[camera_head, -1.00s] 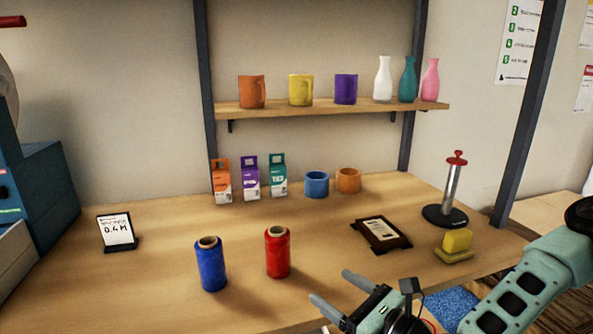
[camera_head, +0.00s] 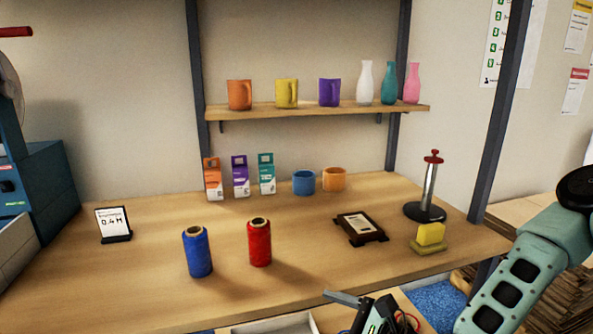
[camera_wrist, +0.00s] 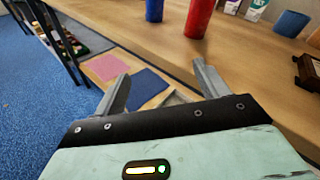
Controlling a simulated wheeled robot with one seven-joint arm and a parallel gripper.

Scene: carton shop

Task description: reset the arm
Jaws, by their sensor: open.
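My gripper (camera_wrist: 161,88) is open and empty in the wrist view, its two grey fingers spread apart. In the head view it shows at the bottom, in front of the table's front edge, with one finger clear and the rest partly cut off by the frame. My teal arm reaches in from the right. The blue spool (camera_head: 197,252) and red spool (camera_head: 260,242) stand upright on the wooden table (camera_head: 130,285), beyond the gripper and apart from it. They also show at the top of the wrist view.
A dark framed plaque (camera_head: 361,228), a yellow sponge (camera_head: 430,234) and a red-topped post (camera_head: 429,190) stand at the table's right. Small cartons (camera_head: 239,177) and two cups (camera_head: 304,182) stand at the back. A shelf (camera_head: 300,111) holds mugs and bottles. A card stand (camera_head: 113,225) is at left.

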